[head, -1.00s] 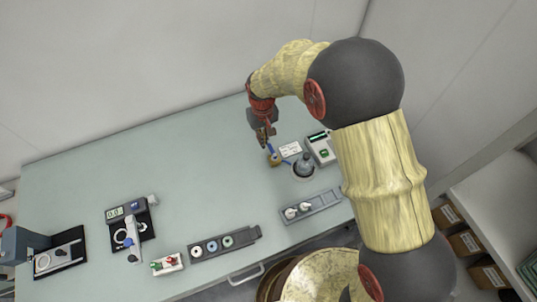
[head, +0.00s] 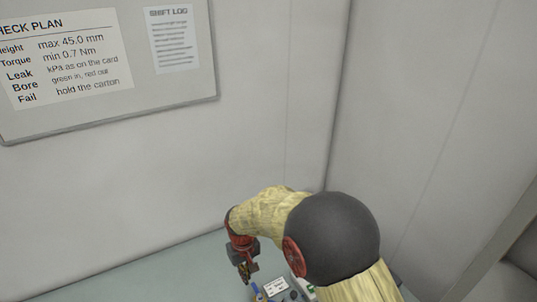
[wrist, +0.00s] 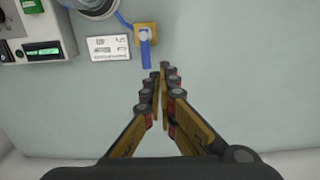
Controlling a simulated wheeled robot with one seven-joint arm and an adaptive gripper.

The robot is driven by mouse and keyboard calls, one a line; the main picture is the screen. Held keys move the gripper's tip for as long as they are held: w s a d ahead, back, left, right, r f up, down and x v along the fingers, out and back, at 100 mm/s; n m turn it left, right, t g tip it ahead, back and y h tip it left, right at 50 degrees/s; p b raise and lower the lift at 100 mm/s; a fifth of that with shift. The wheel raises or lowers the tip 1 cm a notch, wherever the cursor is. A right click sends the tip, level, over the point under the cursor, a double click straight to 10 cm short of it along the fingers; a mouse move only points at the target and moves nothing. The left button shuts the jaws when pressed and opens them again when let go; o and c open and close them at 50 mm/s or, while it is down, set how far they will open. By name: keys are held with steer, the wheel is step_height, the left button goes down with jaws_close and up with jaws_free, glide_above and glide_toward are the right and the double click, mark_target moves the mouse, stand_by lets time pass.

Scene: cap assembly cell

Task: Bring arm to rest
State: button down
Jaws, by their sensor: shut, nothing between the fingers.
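My gripper (head: 248,270) hangs low over the back part of the table (head: 180,272) at the bottom of the head view. In the wrist view my gripper (wrist: 159,75) is shut, its fingertips together with nothing between them. Just beyond the tips is a small tan block with a blue strip (wrist: 146,50); the tips look apart from it. My arm rises to the right of the gripper in the head view and hides part of the table.
A white printed card (wrist: 109,48) lies left of the tan block. A grey device with a lit green display (wrist: 42,50) stands further left, beside a round grey object (wrist: 92,6) with a blue tube. A wall board (head: 110,60) hangs behind.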

steer(key=s+d+r+m+t+b, duration=0.2)
steer(key=s+d+r, duration=0.5)
steer(key=d, duration=0.2)
steer(key=s+d+r+m+t+b, duration=0.1)
steer(key=s+d+r+m+b, duration=0.1)
steer(key=s+d+r, duration=0.5)
steer(key=s+d+r+m+t+b, duration=0.2)
steer(key=s+d+r+b, duration=0.2)
steer(key=d, duration=0.9)
steer(key=s+r, duration=0.3)
steer(key=s, duration=0.1)
steer(key=shift+r+t, duration=0.3)
